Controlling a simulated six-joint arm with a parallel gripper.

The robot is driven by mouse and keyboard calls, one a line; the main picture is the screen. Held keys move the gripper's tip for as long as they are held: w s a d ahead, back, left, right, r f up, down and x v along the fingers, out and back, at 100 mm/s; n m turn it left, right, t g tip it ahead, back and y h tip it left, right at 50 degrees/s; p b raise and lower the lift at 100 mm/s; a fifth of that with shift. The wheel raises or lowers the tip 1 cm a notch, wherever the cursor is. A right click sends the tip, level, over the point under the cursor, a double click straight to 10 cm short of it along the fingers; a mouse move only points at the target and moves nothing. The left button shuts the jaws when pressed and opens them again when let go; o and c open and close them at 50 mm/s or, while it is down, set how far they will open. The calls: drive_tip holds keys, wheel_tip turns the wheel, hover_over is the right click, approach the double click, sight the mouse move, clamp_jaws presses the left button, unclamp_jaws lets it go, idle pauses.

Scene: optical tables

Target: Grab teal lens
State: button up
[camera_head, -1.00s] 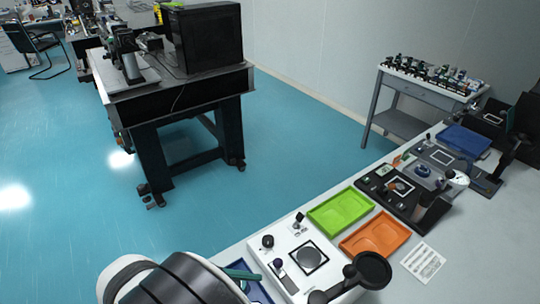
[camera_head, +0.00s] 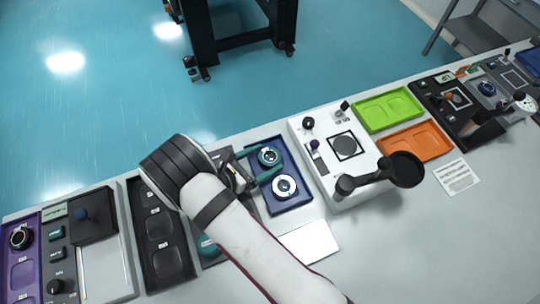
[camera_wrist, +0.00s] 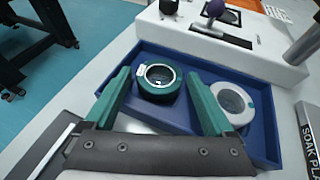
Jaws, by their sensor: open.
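The teal lens (camera_wrist: 158,77) is a ring with a teal body and a dark glass centre. It lies in the far part of a blue tray (camera_wrist: 268,118); in the head view it is the upper ring (camera_head: 269,156) in the tray (camera_head: 293,204). My gripper (camera_wrist: 162,78) is open, its two teal fingers apart on either side of the lens, with nothing held. In the head view my gripper (camera_head: 262,167) reaches over the tray from the left. A white-faced ring (camera_wrist: 232,102) with teal marks lies in the same tray, just right of the right finger.
A white device (camera_head: 325,128) with a knob and a black round-headed arm stands right of the tray. A green tray (camera_head: 388,110) and an orange tray (camera_head: 415,142) lie farther right. Black and purple trays line the bench to the left. A white card (camera_head: 309,242) lies in front.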

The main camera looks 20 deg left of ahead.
drive_tip(key=shift+w+d+f, duration=0.25)
drive_tip(key=shift+w, duration=0.2)
drive_tip(key=c, duration=1.2)
drive_tip(key=shift+r, duration=0.1)
